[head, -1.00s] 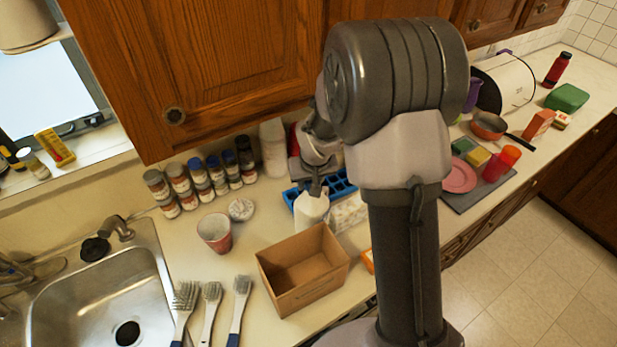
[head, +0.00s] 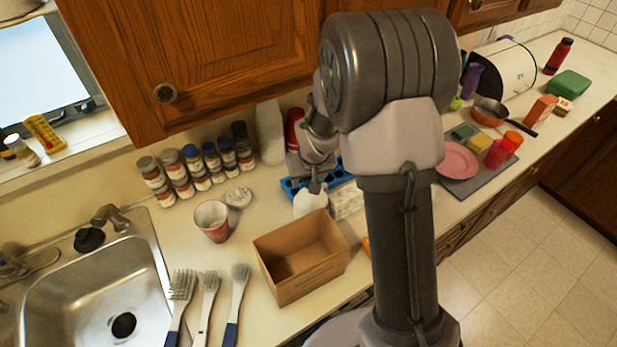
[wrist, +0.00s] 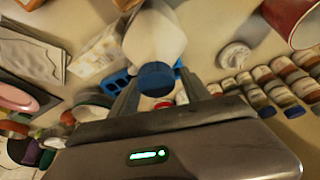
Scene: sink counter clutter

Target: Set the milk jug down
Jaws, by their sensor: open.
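The milk jug (head: 309,203) is white and stands behind the cardboard box in the head view, close to the blue tray. The box hides its lower part, so its contact with the counter cannot be seen. In the wrist view the jug (wrist: 155,38) shows its blue cap (wrist: 157,78) between the fingers. My gripper (head: 315,187) is right at the top of the jug. In the wrist view my gripper (wrist: 160,94) is open, with one finger on each side of the cap and gaps visible.
An open cardboard box (head: 315,283) stands just in front of the jug. A blue tray (head: 290,187) lies behind it. A red-and-white cup (head: 212,222), a round white item (head: 238,196) and several spice jars (head: 183,170) are to the left. Brushes (head: 207,300) lie beside the sink (head: 75,285).

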